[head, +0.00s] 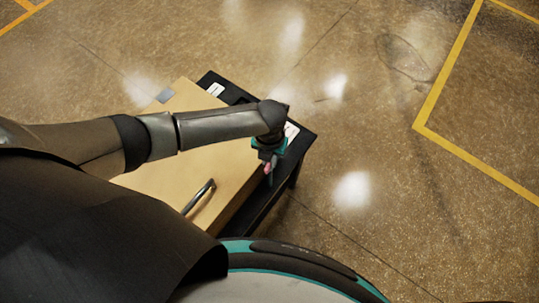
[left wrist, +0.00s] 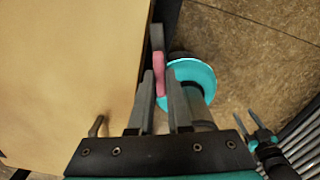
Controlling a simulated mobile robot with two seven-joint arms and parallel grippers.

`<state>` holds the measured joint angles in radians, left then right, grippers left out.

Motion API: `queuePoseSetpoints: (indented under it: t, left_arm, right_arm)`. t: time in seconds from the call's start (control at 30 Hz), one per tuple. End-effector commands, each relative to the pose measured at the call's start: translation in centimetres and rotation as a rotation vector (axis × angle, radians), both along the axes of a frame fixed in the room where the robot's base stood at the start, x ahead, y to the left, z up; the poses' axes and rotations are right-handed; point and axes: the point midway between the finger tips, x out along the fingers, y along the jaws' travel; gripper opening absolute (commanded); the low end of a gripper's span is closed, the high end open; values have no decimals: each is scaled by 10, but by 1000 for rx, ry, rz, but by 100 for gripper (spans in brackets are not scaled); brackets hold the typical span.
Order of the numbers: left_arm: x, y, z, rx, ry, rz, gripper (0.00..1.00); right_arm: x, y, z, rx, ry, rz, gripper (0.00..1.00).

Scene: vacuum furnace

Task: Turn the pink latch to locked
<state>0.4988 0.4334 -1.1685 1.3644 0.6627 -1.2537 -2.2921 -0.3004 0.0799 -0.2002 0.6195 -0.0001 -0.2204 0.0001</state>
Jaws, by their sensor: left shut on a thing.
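The pink latch (head: 267,168) sits at the right edge of the tan furnace door (head: 228,172), mostly covered by my gripper in the head view. In the left wrist view the latch (left wrist: 160,76) stands up between the two grey fingers. My left gripper (head: 268,160) reaches over the door from the left and is shut on the latch. In the left wrist view its fingers (left wrist: 160,92) lie on both sides of the pink part. The far end of the latch is hard to make out.
A metal bar handle (head: 199,197) stands out from the door near its front edge. The black furnace body (head: 309,136) with white labels (head: 215,89) lies around the door. The floor to the right, with yellow lines (head: 441,95), is clear.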

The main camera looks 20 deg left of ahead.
Motion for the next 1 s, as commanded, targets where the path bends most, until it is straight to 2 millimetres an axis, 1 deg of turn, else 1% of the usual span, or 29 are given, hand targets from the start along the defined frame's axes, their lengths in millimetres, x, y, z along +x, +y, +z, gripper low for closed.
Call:
queuePoseSetpoints:
  t: [0.03, 0.3, 1.0]
  left_arm:
    - [0, 0, 3, 0, 0, 47, 0]
    - [0, -1, 3, -1, 0, 304, 0]
    - [0, -1, 2, -1, 0, 958, 0]
  right_arm:
    - [0, 0, 6, 0, 0, 0, 56]
    - [0, 0, 20, 0, 0, 1, 56]
    - [0, 0, 49, 0, -1, 0, 56]
